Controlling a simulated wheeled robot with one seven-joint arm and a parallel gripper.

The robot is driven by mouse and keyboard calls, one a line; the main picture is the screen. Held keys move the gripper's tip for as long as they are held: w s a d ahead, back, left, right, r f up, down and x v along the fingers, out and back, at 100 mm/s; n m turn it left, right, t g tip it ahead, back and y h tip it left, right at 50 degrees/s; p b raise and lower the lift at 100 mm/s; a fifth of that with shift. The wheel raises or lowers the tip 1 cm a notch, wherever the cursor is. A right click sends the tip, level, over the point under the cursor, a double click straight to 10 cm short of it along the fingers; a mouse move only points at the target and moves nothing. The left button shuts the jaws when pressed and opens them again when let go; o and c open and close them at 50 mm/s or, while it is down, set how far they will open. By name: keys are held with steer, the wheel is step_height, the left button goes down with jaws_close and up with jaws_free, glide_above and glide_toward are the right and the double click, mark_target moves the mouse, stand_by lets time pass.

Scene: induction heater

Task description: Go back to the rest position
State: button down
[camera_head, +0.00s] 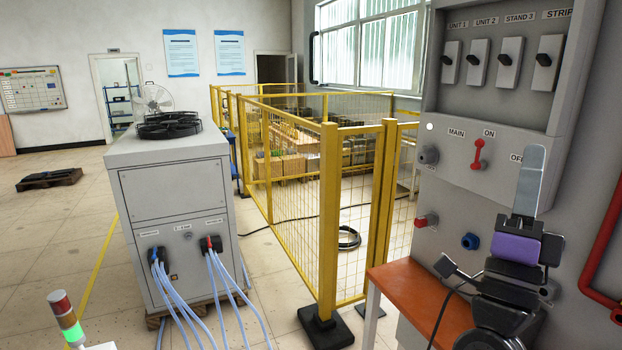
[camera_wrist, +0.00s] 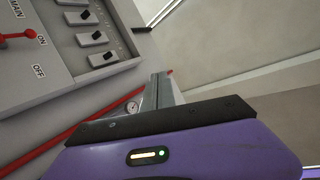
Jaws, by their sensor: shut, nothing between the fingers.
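My gripper (camera_head: 532,165) is in the lower right of the head view, in front of the grey control cabinet (camera_head: 445,205). Its grey fingers point up and are shut with nothing between them. Its purple body is below the fingers. In the wrist view the closed fingers (camera_wrist: 160,92) stand out over the purple housing, clear of the cabinet's switches. No held object shows.
The cabinet has a red main lever (camera_head: 478,153) by the ON label and several black-handled switches (camera_head: 480,62). An orange-topped table (camera_head: 395,278) stands below. A red pipe (camera_head: 606,240) runs at the right. Yellow fencing (camera_head: 328,220) and a grey cabled unit (camera_head: 170,190) stand left.

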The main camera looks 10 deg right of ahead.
steer(key=s+a+f+n+y, duration=0.3)
steer(key=s+f+n+y, duration=0.1)
steer(key=f+n+y, duration=0.3)
steer(key=s+a+f+n+t+y, duration=0.1)
steer(key=s+a+f+n+y, duration=0.2)
steer(key=f+n+y, duration=0.35)
steer(key=s+a+f+n+y, duration=0.4)
steer(key=f+n, duration=0.3)
steer(key=f, duration=0.4)
steer(key=s+a+f+n+g, duration=0.1)
steer(key=s+a+f+g, duration=0.1)
steer(key=s+f+g, duration=0.2)
steer(key=s+a+f+n+g+y, duration=0.1)
steer(key=s+f+g, duration=0.3)
steer(key=s+f, duration=0.7)
steer(key=s+a+n, duration=0.1)
steer(key=s, duration=0.7)
steer(key=shift+s, duration=0.2)
